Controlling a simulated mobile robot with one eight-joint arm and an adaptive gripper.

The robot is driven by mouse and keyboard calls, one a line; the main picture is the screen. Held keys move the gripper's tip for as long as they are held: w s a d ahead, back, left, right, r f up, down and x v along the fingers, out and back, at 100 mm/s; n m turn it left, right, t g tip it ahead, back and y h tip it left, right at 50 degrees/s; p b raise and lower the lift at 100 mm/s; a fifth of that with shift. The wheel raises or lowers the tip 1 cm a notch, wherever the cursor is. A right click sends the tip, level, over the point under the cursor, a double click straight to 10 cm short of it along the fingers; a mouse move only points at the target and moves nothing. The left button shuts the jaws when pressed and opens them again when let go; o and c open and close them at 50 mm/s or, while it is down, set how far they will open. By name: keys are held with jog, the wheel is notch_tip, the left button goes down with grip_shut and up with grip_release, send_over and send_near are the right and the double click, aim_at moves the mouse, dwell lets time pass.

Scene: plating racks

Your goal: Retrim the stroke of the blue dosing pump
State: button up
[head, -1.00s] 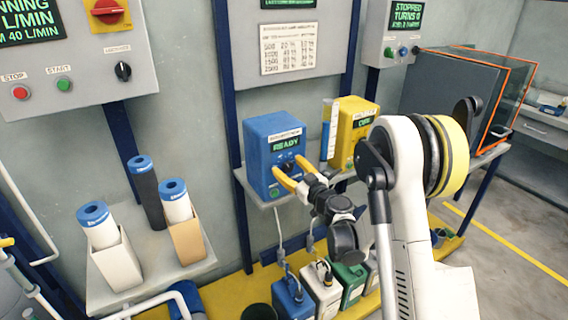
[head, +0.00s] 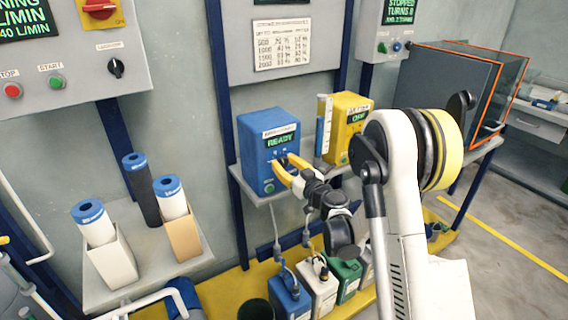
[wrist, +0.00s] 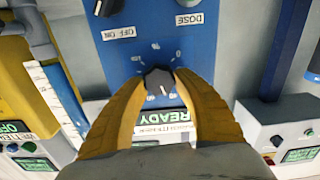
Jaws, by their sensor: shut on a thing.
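The blue dosing pump (head: 265,140) stands on a wall shelf, its front display reading READY. In the wrist view its blue face (wrist: 130,60) appears upside down, with a dark stroke knob (wrist: 158,82) ringed by scale marks. My gripper (head: 287,168) has yellow fingers, and in the wrist view they (wrist: 160,80) are closed around the knob. The fingertips cover the knob's sides. An OFF ON label and a DOSE label show on the pump's face beyond the knob.
A yellow pump (head: 348,115) with a clear graduated tube (head: 324,125) stands close right of the blue pump. Several jugs, including a blue one (head: 290,300), stand below the shelf. White and dark cylinders with blue caps (head: 168,185) stand at left.

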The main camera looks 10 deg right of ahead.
jog(key=m, duration=0.5)
jog(key=shift+w+d, duration=0.1)
jog(key=shift+m, duration=0.3)
dwell(0.4)
jog(key=o, duration=1.2)
jog(key=v, duration=0.7)
jog(key=shift+s, duration=0.25)
